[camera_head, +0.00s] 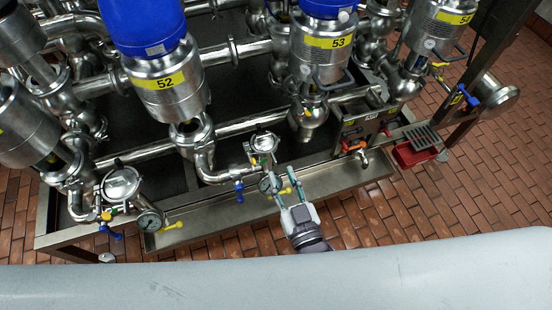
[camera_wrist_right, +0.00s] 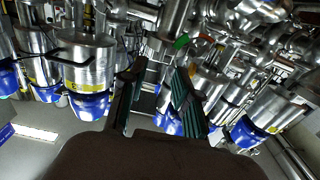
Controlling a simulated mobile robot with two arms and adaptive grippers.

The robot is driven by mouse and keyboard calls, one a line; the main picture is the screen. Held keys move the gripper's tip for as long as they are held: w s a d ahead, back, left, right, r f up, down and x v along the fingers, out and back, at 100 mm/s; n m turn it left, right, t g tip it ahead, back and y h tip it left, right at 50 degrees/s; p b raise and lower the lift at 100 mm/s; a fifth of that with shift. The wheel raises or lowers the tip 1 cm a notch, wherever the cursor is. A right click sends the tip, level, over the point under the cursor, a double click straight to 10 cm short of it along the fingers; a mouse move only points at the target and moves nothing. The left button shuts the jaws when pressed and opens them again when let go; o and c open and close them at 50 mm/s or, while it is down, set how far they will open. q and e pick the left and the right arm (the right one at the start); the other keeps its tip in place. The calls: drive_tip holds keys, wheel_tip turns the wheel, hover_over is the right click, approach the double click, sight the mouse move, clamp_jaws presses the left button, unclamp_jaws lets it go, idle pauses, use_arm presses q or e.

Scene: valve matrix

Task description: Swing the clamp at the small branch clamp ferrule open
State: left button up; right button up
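My right gripper (camera_head: 283,184) reaches up from the bottom middle of the head view, over the tray-like front of the skid. Its two fingers are apart with nothing visible between them. In the right wrist view the gripper (camera_wrist_right: 152,78) also shows its two dark fingers spread. I cannot tell whether the fingers touch anything. My left gripper is not in view.
Blue-topped valves labelled 52 (camera_head: 165,82) and 53 (camera_head: 325,45) stand behind. A blue handle (camera_head: 239,190) is left of the gripper. A red tray (camera_head: 414,153) is at the right. The brick floor in front is open.

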sight(276, 163)
drive_tip(key=x, duration=0.5)
clamp_jaws()
idle(0.3)
